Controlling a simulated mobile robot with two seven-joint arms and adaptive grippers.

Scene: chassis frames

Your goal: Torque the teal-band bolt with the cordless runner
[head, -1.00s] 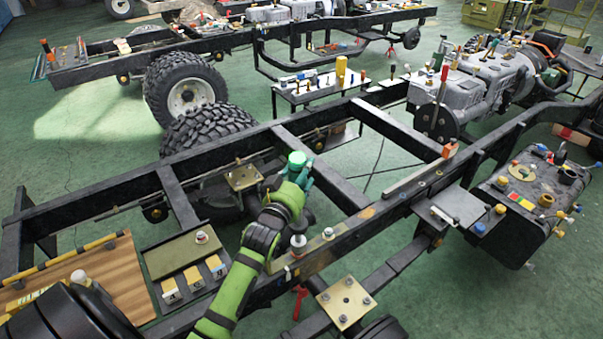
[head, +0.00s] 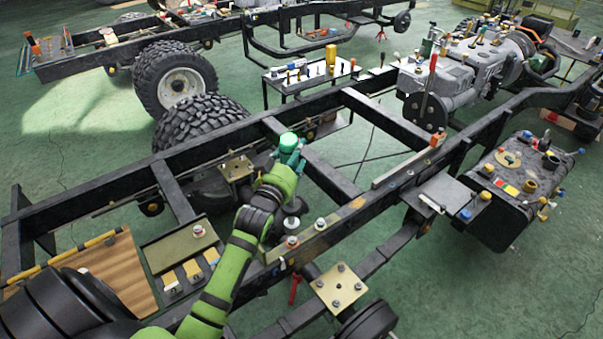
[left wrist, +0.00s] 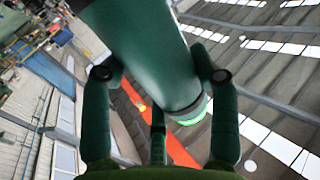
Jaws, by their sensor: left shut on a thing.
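My left gripper (head: 287,158) is shut on the cordless runner (head: 288,142), a green cylinder with a bright green cap. It holds the runner above the near chassis frame, by a cross member. In the left wrist view the runner (left wrist: 145,50) lies between the dark green fingers, with a glowing green ring at its lower end. Bolts with pale heads stand on the near rail below the gripper, one (head: 321,224) right of another (head: 292,241). Their band colours are too small to tell, so I cannot pick out the teal one. My right gripper is not in view.
A brass plate with several bolts (head: 340,288) sits in front of the rail. A parts tray (head: 180,250) is left of my arm. A cluttered dark tank (head: 510,215) is at right, an engine (head: 450,80) behind it. Open floor shows between the rails.

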